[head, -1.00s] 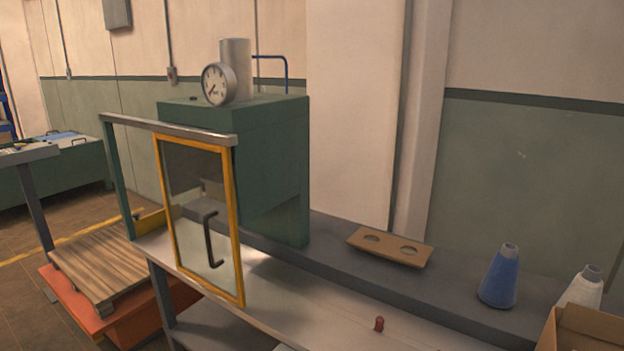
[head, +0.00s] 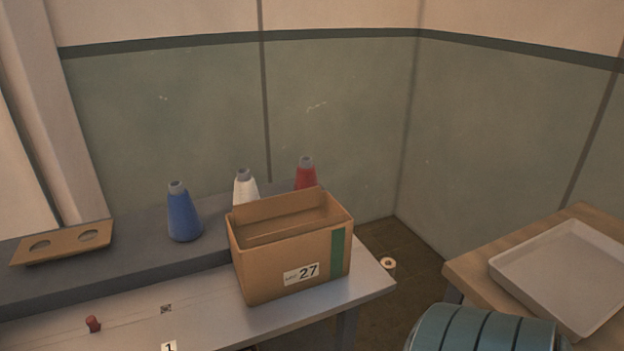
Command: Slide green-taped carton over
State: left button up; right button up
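The green-taped carton (head: 292,262) stands upright and open-topped near the right end of the grey bench (head: 215,306). Its front face carries a label reading 27 and a vertical green tape strip (head: 337,255) near the right corner. Its inside floor is hidden by its walls. Neither of my grippers shows in the head view, and nothing is seen touching the carton.
A holed board (head: 62,245) lies at left. A red knob (head: 93,323) is on the bench. A white tray (head: 562,275) rests on a wooden table at right.

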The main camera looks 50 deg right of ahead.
aim_at(266, 273)
jog(key=l+z, duration=0.2)
jog(key=z, duration=1.25)
jog(key=k+l, duration=0.05)
